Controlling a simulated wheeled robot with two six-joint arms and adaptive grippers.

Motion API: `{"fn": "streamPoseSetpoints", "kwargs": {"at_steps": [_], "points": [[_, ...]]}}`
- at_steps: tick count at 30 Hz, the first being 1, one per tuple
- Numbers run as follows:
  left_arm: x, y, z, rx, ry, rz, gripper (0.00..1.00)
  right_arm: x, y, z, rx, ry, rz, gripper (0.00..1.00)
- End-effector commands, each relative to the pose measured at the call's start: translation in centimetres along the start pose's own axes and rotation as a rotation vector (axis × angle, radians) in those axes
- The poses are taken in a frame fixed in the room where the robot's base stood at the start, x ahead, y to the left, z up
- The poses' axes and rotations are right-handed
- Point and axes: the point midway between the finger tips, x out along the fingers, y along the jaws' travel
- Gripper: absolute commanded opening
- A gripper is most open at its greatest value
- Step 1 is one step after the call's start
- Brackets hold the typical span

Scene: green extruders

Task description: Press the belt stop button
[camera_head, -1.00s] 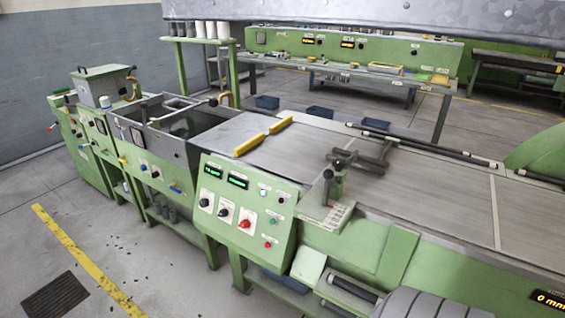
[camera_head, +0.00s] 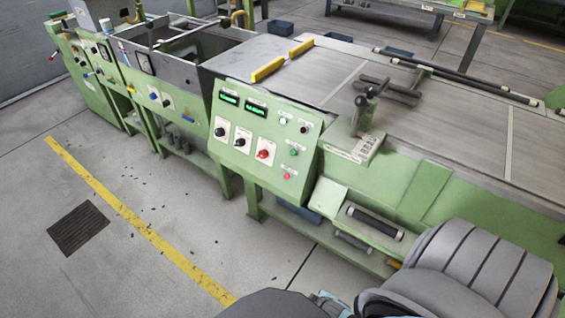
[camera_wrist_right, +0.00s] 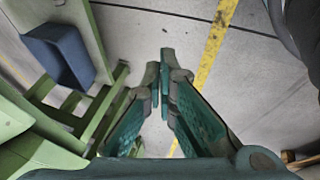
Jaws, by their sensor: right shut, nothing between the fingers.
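A green control panel (camera_head: 262,140) stands left of centre in the head view. Among these are a green button (camera_head: 294,152) and, low down, a small red button (camera_head: 287,176). The labels are too small to read, so I cannot tell which is the belt stop. My right gripper (camera_wrist_right: 165,82) is shut and empty in the right wrist view, above the floor and apart from the panel. My left gripper is out of view.
The grey belt table (camera_head: 400,105) runs right of the panel, with a black-handled lever (camera_head: 362,108) near its front edge. In the wrist view a green frame and dark blue bin (camera_wrist_right: 60,57) lie left of the gripper. Floor with a yellow line (camera_head: 140,225) is open in front.

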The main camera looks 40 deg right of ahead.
Motion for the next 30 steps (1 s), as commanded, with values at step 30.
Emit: {"fn": "streamPoseSetpoints", "kwargs": {"at_steps": [30], "points": [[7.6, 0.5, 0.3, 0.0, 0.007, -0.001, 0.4, -9.7, 20.1, -26.7, -0.462, 0.395, 0.766, 0.0]]}}
